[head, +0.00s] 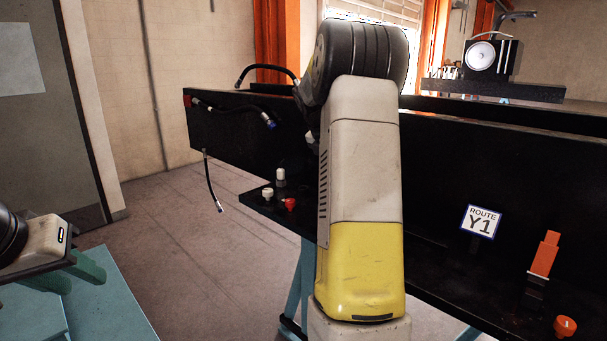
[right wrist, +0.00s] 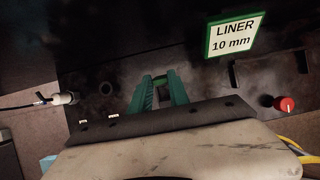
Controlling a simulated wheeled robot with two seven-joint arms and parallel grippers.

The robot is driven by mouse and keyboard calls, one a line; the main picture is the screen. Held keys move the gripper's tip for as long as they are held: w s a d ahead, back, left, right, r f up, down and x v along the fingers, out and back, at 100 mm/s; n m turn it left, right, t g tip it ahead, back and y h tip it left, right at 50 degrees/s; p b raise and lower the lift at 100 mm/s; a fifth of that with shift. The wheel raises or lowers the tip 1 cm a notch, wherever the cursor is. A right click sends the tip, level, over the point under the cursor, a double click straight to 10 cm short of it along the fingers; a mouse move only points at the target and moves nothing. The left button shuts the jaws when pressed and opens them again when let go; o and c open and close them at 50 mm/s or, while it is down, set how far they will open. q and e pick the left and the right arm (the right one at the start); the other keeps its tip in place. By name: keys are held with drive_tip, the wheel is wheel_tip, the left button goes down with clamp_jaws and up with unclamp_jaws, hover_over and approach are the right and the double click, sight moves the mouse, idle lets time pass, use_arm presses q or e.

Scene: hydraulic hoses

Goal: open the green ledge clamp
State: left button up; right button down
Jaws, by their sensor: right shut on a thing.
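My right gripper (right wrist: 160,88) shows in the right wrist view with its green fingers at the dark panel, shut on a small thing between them. That thing is mostly hidden; it appears to be the green ledge clamp, but its green is hard to tell from the fingers. In the head view my right arm covers the right gripper and that part of the bench. My left gripper (head: 82,275) is at the lower left of the head view, its green fingers apart and empty, far from the bench.
A green-edged LINER 10 mm sign (right wrist: 234,36) and a red knob (right wrist: 284,104) are near the right gripper. An orange clamp (head: 543,254) stands by the ROUTE Y1 sign (head: 480,221). Black hoses (head: 212,183) hang at the bench's left end. Floor at left is clear.

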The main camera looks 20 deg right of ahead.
drive_tip(key=shift+w+d+g+y, duration=0.15)
drive_tip(key=shift+w+d+y, duration=0.05)
drive_tip(key=shift+d+y, duration=0.2)
drive_tip(key=shift+w+d+g+y, duration=0.2)
drive_tip(key=shift+d+y, duration=0.1)
drive_tip(key=shift+d, duration=0.2)
drive_tip(key=shift+w+d+f, duration=0.1)
drive_tip(key=shift+w+d, duration=0.15)
drive_tip(key=shift+d, duration=0.4)
drive_tip(key=shift+w+d, duration=0.2)
drive_tip(key=shift+d, duration=0.4)
drive_tip(key=shift+w+d+f, duration=0.1)
drive_tip(key=shift+w+d, duration=0.15)
drive_tip(key=shift+d, duration=0.4)
drive_tip(key=shift+d+r, duration=0.1)
drive_tip(key=c, duration=1.2)
unclamp_jaws()
drive_tip(key=shift+c, duration=0.2)
drive_tip(key=v, duration=0.7)
drive_tip(key=shift+a+r, duration=0.2)
